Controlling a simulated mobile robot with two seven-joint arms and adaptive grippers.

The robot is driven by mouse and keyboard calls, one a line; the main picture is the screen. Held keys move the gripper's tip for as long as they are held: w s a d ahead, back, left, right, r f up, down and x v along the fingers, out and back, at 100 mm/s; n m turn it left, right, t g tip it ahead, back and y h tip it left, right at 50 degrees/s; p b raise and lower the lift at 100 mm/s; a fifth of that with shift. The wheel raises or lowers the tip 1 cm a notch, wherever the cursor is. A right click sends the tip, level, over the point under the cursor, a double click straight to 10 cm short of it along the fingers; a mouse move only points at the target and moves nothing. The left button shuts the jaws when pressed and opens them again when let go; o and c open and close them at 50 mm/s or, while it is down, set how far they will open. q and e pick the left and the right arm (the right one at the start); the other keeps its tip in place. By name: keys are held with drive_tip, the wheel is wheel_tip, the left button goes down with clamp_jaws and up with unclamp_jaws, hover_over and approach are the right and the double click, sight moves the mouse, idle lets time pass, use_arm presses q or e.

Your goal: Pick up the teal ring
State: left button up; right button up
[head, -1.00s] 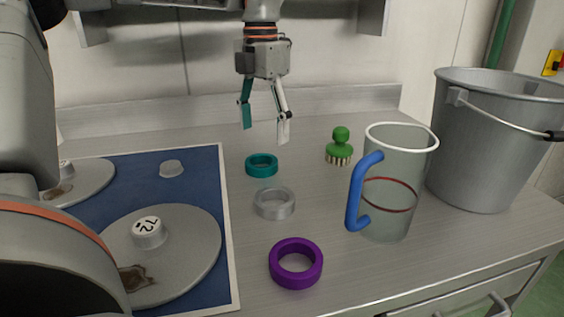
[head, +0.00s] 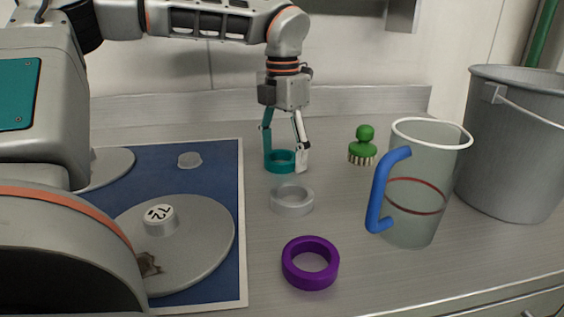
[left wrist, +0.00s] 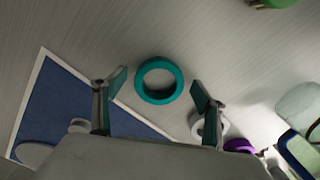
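The teal ring (head: 281,167) lies flat on the metal counter, behind a grey ring (head: 292,207). My left gripper (head: 285,160) points down over it, open, with one finger at each side of the ring. In the left wrist view, the teal ring (left wrist: 143,84) shows between the two spread fingertips (left wrist: 160,88), with a gap on both sides. The gripper holds nothing. My right gripper is not in view.
A purple ring (head: 311,278) lies nearer the front. A green brush (head: 364,145), a clear jug (head: 418,222) with a blue handle and a metal bucket (head: 512,150) stand to the right. A blue mat (head: 205,180) with round grey discs lies left.

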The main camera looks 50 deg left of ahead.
use_arm(q)
drive_tip(key=c, duration=1.2)
drive_tip(key=shift+o, duration=0.2)
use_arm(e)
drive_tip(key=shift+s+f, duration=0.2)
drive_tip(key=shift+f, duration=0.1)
